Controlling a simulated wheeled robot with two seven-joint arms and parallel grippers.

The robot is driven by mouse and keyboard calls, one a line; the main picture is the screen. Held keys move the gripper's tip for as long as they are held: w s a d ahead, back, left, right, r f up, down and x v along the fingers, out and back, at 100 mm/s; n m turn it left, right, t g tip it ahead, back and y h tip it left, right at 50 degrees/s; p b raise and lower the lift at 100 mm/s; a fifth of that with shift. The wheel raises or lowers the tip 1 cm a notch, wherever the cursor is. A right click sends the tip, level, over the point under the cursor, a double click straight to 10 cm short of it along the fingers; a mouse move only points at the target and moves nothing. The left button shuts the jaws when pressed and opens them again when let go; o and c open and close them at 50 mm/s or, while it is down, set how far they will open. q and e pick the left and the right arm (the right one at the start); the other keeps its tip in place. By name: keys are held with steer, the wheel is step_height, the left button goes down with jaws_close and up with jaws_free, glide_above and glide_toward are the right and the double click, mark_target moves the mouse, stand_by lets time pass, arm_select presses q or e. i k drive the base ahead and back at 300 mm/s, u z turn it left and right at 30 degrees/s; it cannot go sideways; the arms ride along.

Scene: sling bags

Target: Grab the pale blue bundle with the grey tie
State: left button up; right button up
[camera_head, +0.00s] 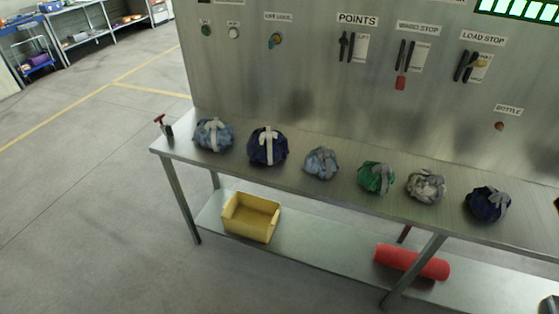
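A pale blue bundle (321,168) sits on the metal bench, third from the left in a row of bundles; its tie looks grey. Another pale blue bundle (203,138) sits at the left end of the row, with a paler, whitish tie. A dark blue bundle (258,151) with a white tie sits between these two and stands apart from both. Neither of my grippers is in view.
Right of them sit a green bundle (369,180), a whitish bundle (426,188) and another dark blue bundle (481,205). The bench (330,190) backs onto a metal panel (300,85). A yellow bin (250,225) and red roll (411,262) lie below. Floor at left is clear.

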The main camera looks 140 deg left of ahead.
mark_target(323, 162)
steer(key=u, duration=4.4)
steer(key=k, duration=0.6)
steer(key=u, duration=0.75)
steer(key=i, duration=0.45)
steer(key=u, duration=0.65)
steer(key=i, duration=0.75)
steer(key=z, duration=0.15)
